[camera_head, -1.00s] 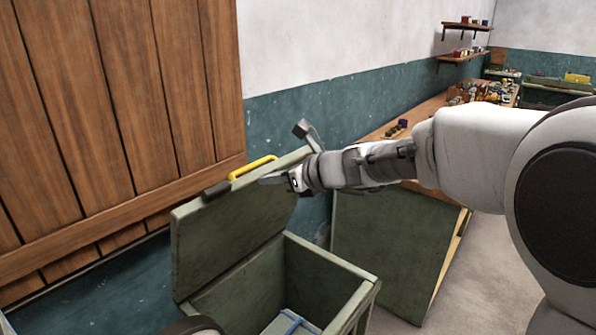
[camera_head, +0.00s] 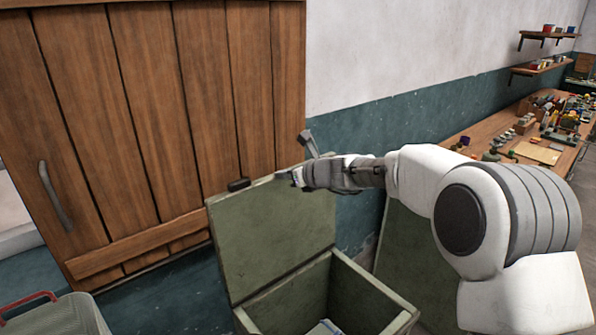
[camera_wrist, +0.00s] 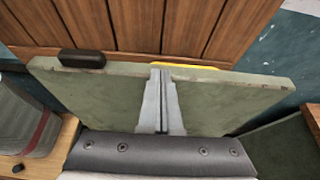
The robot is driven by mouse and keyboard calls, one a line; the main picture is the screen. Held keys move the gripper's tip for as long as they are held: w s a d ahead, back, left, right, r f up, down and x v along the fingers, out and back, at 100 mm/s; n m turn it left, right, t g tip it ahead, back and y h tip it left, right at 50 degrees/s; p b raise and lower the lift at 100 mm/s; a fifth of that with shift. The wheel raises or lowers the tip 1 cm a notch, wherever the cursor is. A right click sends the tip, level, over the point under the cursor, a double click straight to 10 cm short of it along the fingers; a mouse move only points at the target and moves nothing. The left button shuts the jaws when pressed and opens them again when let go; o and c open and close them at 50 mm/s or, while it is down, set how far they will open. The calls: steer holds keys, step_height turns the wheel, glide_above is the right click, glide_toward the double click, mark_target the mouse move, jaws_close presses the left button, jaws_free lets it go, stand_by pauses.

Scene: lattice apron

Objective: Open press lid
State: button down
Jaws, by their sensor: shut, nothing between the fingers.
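The press is a green box (camera_head: 372,297) with its green lid (camera_head: 270,232) standing up, near upright, against the wooden door side. The box's inside shows, with a pale blue thing in the bottom. My gripper (camera_head: 297,177) is shut and empty at the lid's top edge, towards its right part. In the wrist view my shut fingers (camera_wrist: 161,72) lie over the lid face (camera_wrist: 110,97) and reach its edge; I cannot tell whether they touch. A yellow handle (camera_wrist: 190,67) shows behind that edge, and a black block (camera_wrist: 82,59) sits on the edge left of it.
A wooden door (camera_head: 150,110) with a grey handle stands behind the lid. A grey-green bin (camera_head: 60,315) with a red handle is at the lower left. A cluttered workbench (camera_head: 530,140) runs along the wall at right.

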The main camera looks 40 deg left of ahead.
steer(key=shift+w+a+p, duration=0.15)
steer(key=shift+a+p, duration=0.1)
steer(key=shift+a, duration=0.3)
steer(key=shift+w+a+p, duration=0.15)
steer(key=shift+a+p, duration=0.1)
steer(key=shift+a, duration=0.25)
steer(key=shift+d, duration=0.1)
steer(key=s+d+r, duration=0.2)
steer(key=d+r, duration=0.7)
steer(key=shift+s, duration=0.4)
